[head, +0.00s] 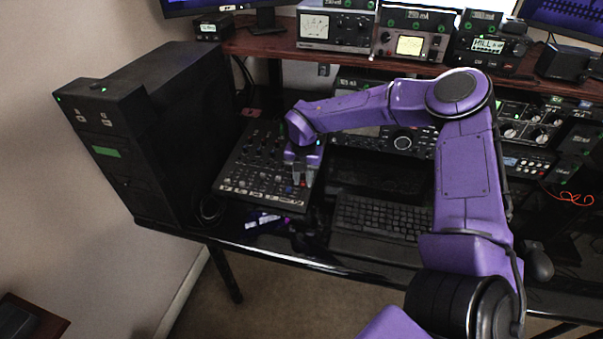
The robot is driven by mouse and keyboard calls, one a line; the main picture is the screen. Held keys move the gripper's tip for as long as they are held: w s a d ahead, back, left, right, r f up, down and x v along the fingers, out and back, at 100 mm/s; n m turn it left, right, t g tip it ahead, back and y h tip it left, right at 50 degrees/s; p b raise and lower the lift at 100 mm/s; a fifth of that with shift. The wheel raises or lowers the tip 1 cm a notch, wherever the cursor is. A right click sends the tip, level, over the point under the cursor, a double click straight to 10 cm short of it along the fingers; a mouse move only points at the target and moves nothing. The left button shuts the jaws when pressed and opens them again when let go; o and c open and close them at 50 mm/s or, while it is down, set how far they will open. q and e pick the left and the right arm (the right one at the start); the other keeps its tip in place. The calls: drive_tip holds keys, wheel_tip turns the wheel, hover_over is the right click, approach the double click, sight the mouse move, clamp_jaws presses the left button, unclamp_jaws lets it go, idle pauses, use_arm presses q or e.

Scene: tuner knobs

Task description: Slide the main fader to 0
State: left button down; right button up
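The mixer (262,170) is a dark panel with rows of small knobs and light controls, lying on the desk beside the black tower. My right gripper (302,182) is over the mixer's right front part, its fingers pointing down at the panel. I cannot make out the main fader; the gripper and the small scale hide it or leave it unclear. I cannot tell if the fingers touch anything or whether they are open or shut. My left gripper is not in view.
A black computer tower (155,130) stands left of the mixer. A keyboard (380,217) lies to the right, under my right arm. A small purple-and-white item (268,221) lies at the desk's front edge. Radios and meters (336,28) line the shelf behind.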

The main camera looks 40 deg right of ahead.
sight(303, 181)
wheel_tip(303, 181, up, 11)
drive_tip(key=b, duration=0.1)
drive_tip(key=shift+f, duration=0.2)
idle(0.5)
